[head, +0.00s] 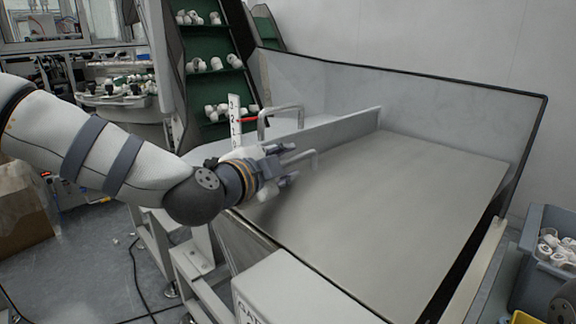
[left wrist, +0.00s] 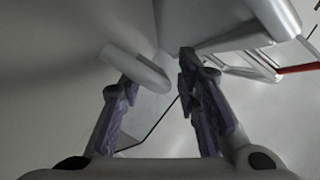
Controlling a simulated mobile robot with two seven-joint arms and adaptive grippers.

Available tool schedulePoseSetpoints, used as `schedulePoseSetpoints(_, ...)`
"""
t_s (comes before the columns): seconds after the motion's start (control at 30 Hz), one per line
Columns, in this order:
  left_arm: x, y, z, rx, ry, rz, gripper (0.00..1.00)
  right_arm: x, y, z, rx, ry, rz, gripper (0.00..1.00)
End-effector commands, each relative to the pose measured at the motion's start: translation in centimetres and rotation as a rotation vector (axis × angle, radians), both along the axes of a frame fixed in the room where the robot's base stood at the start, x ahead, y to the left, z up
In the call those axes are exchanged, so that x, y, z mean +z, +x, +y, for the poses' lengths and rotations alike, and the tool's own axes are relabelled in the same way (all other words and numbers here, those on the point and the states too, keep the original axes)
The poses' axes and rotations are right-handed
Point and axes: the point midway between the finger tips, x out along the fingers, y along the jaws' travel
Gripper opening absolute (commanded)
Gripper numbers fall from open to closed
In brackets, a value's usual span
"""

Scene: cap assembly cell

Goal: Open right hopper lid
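The right hopper lid (head: 400,205) is a broad flat grey panel lying closed over the hopper. Its bent metal handle (head: 314,157) stands at the lid's left end, and the handle also shows in the left wrist view (left wrist: 140,68). My left gripper (head: 291,168) is at this handle, low over the lid's left edge. Its two fingers (left wrist: 160,90) are apart, with the handle's bar by the left finger in the wrist view. I cannot tell whether they touch. My right gripper is not in view.
A second bent handle (head: 279,112) stands just behind, beside an upright numbered scale (head: 235,120) with a red pointer. A green conveyor (head: 212,85) carries white parts behind. A grey bin (head: 545,255) of white parts stands at the right. Raised hopper walls (head: 400,90) border the lid's back.

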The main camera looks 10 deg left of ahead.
Motion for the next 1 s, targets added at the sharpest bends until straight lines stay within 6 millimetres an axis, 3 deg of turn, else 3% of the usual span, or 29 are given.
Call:
schedulePoseSetpoints(0.3, 0.1, 0.7, -0.2, -0.001, 0.000, -0.003, 0.30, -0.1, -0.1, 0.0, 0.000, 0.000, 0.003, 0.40)
schedulePoseSetpoints(0.33, 0.2, 0.7, -0.2, -0.001, 0.000, -0.003, 0.28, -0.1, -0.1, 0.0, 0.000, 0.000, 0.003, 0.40)
schedulePoseSetpoints(0.47, 0.1, 0.6, -0.2, -0.001, 0.000, -0.003, 0.00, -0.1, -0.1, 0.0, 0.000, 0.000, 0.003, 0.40)
schedulePoseSetpoints(0.77, 0.3, 0.8, -0.2, 0.000, 0.003, -0.006, 0.00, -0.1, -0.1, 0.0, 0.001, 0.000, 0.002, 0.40)
schedulePoseSetpoints(1.0, 1.6, 2.3, 0.0, 0.002, 0.034, -0.031, 0.00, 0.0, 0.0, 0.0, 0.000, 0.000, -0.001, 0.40)
